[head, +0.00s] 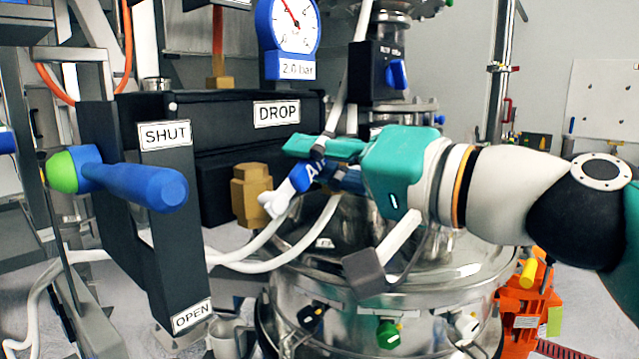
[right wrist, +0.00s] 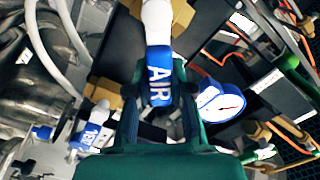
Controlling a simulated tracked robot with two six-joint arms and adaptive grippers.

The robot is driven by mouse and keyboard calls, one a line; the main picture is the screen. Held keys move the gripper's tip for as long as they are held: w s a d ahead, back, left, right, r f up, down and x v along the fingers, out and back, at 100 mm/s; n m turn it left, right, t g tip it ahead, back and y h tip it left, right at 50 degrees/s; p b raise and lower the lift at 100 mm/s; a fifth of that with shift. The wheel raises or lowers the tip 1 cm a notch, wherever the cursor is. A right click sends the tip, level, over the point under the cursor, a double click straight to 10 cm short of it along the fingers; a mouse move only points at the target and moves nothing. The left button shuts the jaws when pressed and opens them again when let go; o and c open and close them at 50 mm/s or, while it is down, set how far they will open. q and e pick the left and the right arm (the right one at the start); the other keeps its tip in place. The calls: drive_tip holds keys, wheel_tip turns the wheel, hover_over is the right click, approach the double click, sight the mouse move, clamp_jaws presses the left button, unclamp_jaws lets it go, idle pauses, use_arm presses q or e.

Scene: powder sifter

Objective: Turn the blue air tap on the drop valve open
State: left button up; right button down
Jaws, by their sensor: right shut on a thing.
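The blue lever of the tap (head: 140,185) has a green hub and is at the left in the head view. It lies roughly level, near the SHUT label (head: 165,134); the OPEN label (head: 191,316) is lower on the same black plate (head: 170,235). My right gripper (head: 318,165) is to the right of the lever and apart from it, shut on a blue-and-white hose end marked AIR (head: 300,177). In the right wrist view the AIR hose end (right wrist: 160,85) sits between the fingers (right wrist: 158,105). My left gripper is not in view.
A black box labelled DROP (head: 276,113) stands behind the lever, with a brass fitting (head: 252,195) at its front. A pressure gauge (head: 290,25) is above. White hoses run below the gripper to the left, above a steel vessel (head: 400,280).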

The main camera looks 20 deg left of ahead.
sight(280, 192)
drive_tip(key=n, duration=0.2)
drive_tip(key=s+n+b, duration=0.1)
drive_tip(key=n, duration=0.1)
drive_tip(key=s+a+r+n+b, duration=0.1)
drive_tip(key=shift+n, duration=0.4)
drive_tip(key=n, duration=0.1)
drive_tip(key=s+n+b, duration=0.1)
drive_tip(key=n, duration=0.1)
drive_tip(key=s+a+n, duration=0.1)
drive_tip(key=n, duration=0.1)
drive_tip(key=shift+s+r+b, duration=0.2)
drive_tip(key=shift+r+b, duration=0.1)
drive_tip(key=shift+b, duration=0.05)
drive_tip(key=c, duration=1)
unclamp_jaws()
drive_tip(key=shift+d+r, duration=0.1)
drive_tip(key=shift+r, duration=0.15)
drive_tip(key=shift+d, duration=0.1)
